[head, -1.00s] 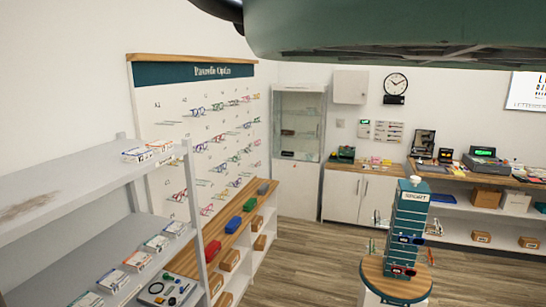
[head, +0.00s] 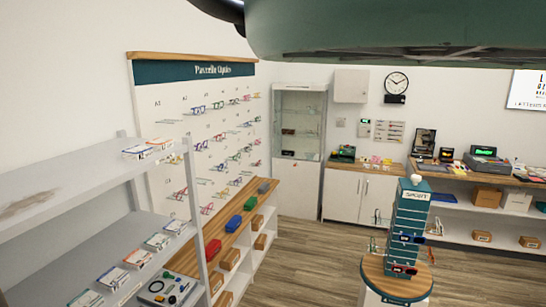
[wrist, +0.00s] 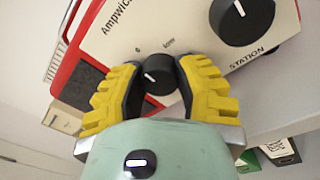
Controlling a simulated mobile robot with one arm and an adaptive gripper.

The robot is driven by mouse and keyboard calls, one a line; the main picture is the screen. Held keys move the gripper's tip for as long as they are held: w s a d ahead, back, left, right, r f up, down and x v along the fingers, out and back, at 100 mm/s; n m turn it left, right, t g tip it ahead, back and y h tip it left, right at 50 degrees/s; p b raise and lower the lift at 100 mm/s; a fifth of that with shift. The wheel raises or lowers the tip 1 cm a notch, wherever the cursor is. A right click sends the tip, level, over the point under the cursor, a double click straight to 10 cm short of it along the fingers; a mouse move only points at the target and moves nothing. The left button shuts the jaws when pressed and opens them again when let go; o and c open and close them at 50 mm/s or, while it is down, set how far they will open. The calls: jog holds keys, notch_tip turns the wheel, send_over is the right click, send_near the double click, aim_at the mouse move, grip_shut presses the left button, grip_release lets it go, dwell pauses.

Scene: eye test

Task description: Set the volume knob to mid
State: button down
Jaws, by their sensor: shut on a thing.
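A cream radio panel (wrist: 110,45) with a red edge fills the upper part of the wrist view, tilted in the picture, with partly readable lettering "Ampwic". A small black knob (wrist: 158,76) sits on it, between my yellow-padded fingers. My gripper (wrist: 160,66) is shut on this small knob. A larger black knob (wrist: 243,20) labelled "STATION" is up and to the right, apart from the fingers. I cannot pick out the radio in the head view.
A pale shelf surface (wrist: 290,95) lies right of the radio, with green-and-dark boxes (wrist: 282,152) below. In the head view, a grey shelf rack (head: 80,190) stands left, a teal display tower (head: 408,215) right. Wooden floor (head: 310,255) between them is clear.

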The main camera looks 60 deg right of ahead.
jog(key=m+b, duration=0.2)
jog(key=b, duration=0.1)
jog(key=f+m+b, duration=0.1)
jog(key=m+b, duration=0.1)
jog(key=b, duration=0.2)
jog(key=shift+m, duration=0.3)
jog(key=m+b, duration=0.4)
jog(key=b, duration=0.4)
jog(key=shift+m+t, duration=0.3)
jog(key=shift+m, duration=0.1)
jog(key=m+b, duration=0.3)
jog(key=b, duration=0.3)
jog(key=shift+m, duration=0.4)
jog(key=m+h+b, duration=0.1)
jog(key=m+b, duration=0.5)
jog(key=b, duration=0.2)
jog(key=shift+m+b, duration=0.3)
jog(key=m+b, duration=0.4)
jog(key=shift+a+r, duration=0.1)
jog(key=shift+r, duration=0.15)
jog(key=shift+r+h, duration=0.1)
jog(key=shift+h, duration=0.3)
jog(key=c, duration=0.6)
grip_release()
jog(key=shift+o, duration=0.2)
jog(key=shift+r, duration=0.1)
